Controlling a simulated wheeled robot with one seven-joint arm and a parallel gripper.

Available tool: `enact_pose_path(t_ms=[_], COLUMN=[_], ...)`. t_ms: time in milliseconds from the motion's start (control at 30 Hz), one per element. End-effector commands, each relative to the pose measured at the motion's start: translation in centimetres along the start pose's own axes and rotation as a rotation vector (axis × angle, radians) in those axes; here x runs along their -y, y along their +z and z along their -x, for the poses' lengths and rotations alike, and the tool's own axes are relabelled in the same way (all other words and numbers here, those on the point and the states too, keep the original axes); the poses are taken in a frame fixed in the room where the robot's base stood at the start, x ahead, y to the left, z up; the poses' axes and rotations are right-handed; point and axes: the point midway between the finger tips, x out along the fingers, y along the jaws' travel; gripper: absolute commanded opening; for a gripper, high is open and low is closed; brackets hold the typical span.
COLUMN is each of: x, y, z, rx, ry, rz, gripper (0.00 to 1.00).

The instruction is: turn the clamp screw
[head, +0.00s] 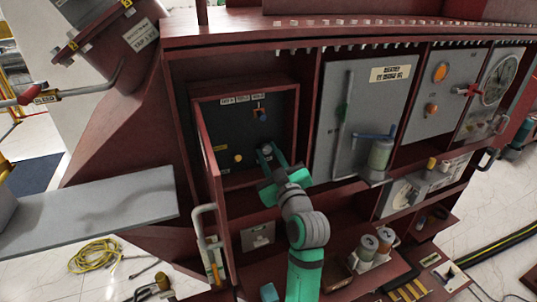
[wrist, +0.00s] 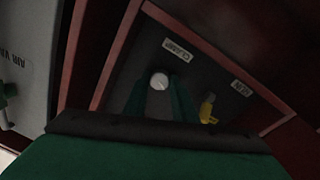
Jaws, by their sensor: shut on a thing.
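The clamp screw shows in the wrist view as a pale round head (wrist: 159,81) on the dark panel, below a label (wrist: 178,50) that seems to read CLAMP. My gripper (wrist: 160,92) has one green finger on each side of the screw head and is shut on it. In the head view my gripper (head: 268,156) reaches into the open cabinet box at the lower right of its dark back panel (head: 215,125). The fingers hide part of the screw, and its turn angle is not clear.
The box's red door (head: 212,185) stands open on the left. A grey panel (head: 352,110) with a lever is to the right.

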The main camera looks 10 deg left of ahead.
Motion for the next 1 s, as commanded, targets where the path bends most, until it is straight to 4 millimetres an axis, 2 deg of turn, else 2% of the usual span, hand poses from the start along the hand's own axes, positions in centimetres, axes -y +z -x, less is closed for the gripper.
enact_pose_path(t_ms=[600, 1000], x=[-0.08, -0.12], y=[0.15, 0.11], z=[0.01, 0.01], rx=[-0.050, -0.075], ry=[-0.052, -0.076], rz=[0.573, 0.839], gripper=[0.02, 0.02])
